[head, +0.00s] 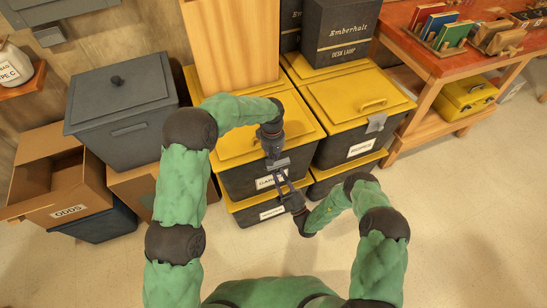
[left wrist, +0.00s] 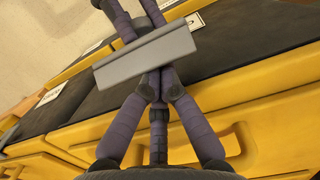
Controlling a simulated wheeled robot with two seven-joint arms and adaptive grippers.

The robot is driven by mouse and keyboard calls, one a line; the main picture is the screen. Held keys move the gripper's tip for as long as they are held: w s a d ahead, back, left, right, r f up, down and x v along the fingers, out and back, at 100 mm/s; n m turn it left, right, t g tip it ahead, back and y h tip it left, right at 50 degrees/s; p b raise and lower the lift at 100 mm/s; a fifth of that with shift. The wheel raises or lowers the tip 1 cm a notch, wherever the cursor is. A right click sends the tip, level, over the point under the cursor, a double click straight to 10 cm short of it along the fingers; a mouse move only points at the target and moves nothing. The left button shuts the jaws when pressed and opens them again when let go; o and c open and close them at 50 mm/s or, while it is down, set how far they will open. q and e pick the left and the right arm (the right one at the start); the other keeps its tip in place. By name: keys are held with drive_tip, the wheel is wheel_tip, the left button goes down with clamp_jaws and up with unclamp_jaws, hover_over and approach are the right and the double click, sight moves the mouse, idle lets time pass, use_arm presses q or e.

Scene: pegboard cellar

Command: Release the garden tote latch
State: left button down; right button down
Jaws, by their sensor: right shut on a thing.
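The garden tote (head: 240,184) is a dark bin with a yellow lid (head: 238,148), on top of the left stack. Its front label (head: 265,182) is partly hidden and shows "GA". A flat grey latch plate (head: 278,163) is at its front edge; it crosses the left wrist view (left wrist: 146,56). My right gripper (head: 281,178) comes up from the front and is shut on the latch. My left gripper (head: 274,151) is just above the latch, over the lid's front edge. Its fingers converge in the left wrist view (left wrist: 158,88), but the plate hides their tips.
Another yellow-lidded tote (head: 350,95) with a grey latch (head: 376,122) stands close on the right. A grey bin (head: 118,92) and cardboard box (head: 50,175) are left. The floor (head: 470,210) at right is clear.

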use_arm(q)
drive_tip(key=shift+s+d+f, duration=0.1)
drive_tip(key=shift+s+f, duration=0.2)
drive_tip(key=shift+f, duration=0.05)
use_arm(e)
drive_tip(key=c, duration=1)
unclamp_jaws()
drive_tip(key=shift+w+r, duration=0.1)
drive_tip(key=shift+w, duration=0.1)
use_arm(q)
drive_tip(key=shift+r, duration=0.1)
use_arm(e)
drive_tip(key=shift+s, duration=0.15)
